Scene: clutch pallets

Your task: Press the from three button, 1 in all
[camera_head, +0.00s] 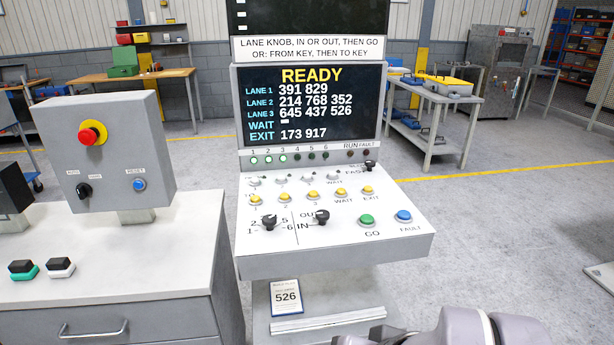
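The control panel (335,240) stands in the middle of the view, with a sloped white top. Its upper row holds pale buttons; the third from the left (307,176) fits the from three button, though the small labels are hard to read. It looks unobstructed. Below is a row of yellow buttons, including the third from the left (340,191). The screen (310,105) reads READY, with lane 3 showing 645 437 526. Part of my arm (470,328) shows at the bottom right, apart from the buttons. My gripper cannot be made out.
Two black knobs (268,222) (321,216), a green GO button (366,220) and a blue FAULT button (404,216) sit lower on the panel. A grey box with a red stop button (92,134) stands left on a cabinet.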

